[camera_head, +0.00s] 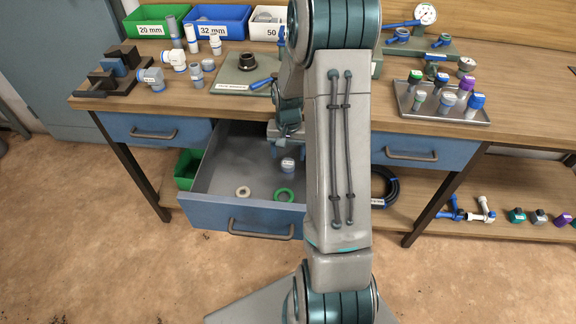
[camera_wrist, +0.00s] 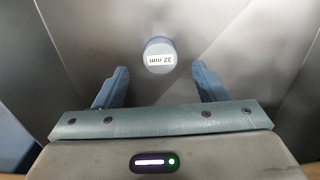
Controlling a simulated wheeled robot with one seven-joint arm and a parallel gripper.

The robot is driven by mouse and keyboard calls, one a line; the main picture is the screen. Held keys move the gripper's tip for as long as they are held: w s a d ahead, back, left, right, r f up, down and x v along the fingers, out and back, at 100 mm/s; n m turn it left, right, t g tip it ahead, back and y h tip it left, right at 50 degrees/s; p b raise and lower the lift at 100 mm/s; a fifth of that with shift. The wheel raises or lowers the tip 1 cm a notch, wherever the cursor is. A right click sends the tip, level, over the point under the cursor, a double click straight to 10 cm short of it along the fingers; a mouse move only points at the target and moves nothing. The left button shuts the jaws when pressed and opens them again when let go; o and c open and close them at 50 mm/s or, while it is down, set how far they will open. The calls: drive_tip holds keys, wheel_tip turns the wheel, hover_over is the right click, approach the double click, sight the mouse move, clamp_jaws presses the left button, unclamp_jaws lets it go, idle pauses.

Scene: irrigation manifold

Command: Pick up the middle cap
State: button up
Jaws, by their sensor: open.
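A grey cap with a white label reading "32 mm" (camera_wrist: 160,56) lies in the open drawer (camera_head: 222,181). The same cap shows in the head view (camera_head: 288,165), toward the drawer's right side. My gripper (camera_wrist: 163,76) is open and empty above the drawer floor. Its two blue fingers point toward the cap, and the cap appears just beyond the fingertips, between their lines. I cannot tell the exact height gap. In the head view my arm hides the right part of the drawer.
A pale ring (camera_head: 243,192) and a green ring (camera_head: 284,195) lie near the drawer's front. The drawer walls stand close around my gripper. The workbench top (camera_head: 330,112) above holds fittings, bins and a tray of coloured caps (camera_head: 440,108).

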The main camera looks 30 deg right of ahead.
sight(288, 162)
wheel_tip(288, 162, down, 5)
drive_tip(key=shift+r, duration=0.2)
drive_tip(key=c, duration=1.1)
drive_tip(key=shift+r, duration=0.1)
